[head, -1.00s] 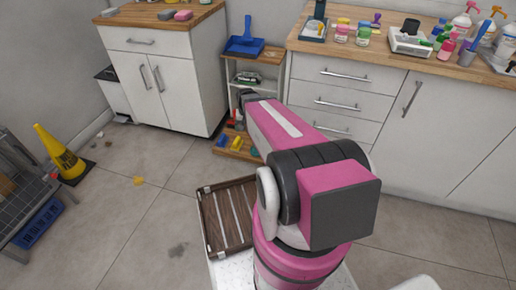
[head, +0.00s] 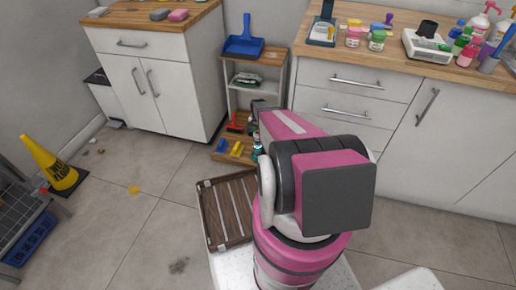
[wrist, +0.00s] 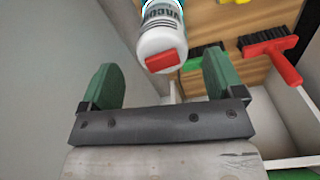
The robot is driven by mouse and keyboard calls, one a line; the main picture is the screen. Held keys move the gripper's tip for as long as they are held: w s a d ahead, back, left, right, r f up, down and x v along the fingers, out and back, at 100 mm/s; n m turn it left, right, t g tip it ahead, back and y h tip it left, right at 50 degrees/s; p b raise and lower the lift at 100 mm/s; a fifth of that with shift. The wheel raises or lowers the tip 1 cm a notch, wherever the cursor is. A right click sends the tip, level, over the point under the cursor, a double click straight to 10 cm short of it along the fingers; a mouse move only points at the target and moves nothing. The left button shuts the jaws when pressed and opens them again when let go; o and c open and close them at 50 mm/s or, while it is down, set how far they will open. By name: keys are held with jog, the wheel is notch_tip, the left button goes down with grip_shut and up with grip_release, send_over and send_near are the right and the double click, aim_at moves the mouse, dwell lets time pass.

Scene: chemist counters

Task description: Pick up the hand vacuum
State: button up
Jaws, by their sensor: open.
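The hand vacuum (wrist: 162,38) is a white cylinder with teal at its far end, a dark label reading "VACU…" and a red end piece. In the wrist view it lies at the top centre, its far end cut off by the frame. A small teal and dark shape, likely the vacuum (head: 257,148), shows beside my arm at the low shelf in the head view. My gripper (wrist: 158,80) is open, with green fingers apart. The vacuum's red end lies just beyond and between them; I cannot tell whether they touch it. My arm hides the gripper's fingers in the head view.
The shelf unit (head: 284,98) holds a blue dustpan (head: 244,42) on top. A red-handled brush (wrist: 272,52) lies on the wooden low shelf, right of the vacuum. White side panels flank my gripper closely. A wooden slatted tray (head: 230,212) sits in front of the unit.

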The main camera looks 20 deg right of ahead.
aim_at(258, 145)
jog(key=shift+f, duration=3)
jog(key=c, duration=1)
